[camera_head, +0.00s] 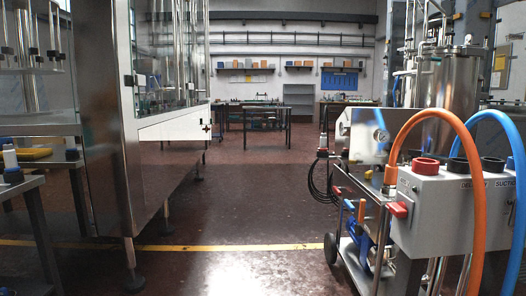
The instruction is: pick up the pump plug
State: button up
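I cannot pick out the pump plug for certain. A black cable (314,181) hangs in loops at the left side of a steel pump cart on the right. Small dark parts (323,140) stand above the loops; they are too small to tell whether one is the plug. The cart carries a grey box (440,231) with a word ending in "SUCTION" lettering partly behind hoses. An orange hose (478,190) and a blue hose (519,170) arch over it. My gripper is not in view.
A steel-framed machine (106,120) stands at left, with a table (22,183) at the lower left edge. The cart's black wheel (331,248) is near a yellow floor line (240,247). The floor (245,200) between is clear. A workbench (255,111) stands far back.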

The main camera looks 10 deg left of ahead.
aim_at(323, 139)
jog(key=u, duration=0.95)
jog(key=i, duration=2.05)
jog(key=z, duration=1.15)
jog(key=i, duration=0.9)
jog(key=z, duration=0.95)
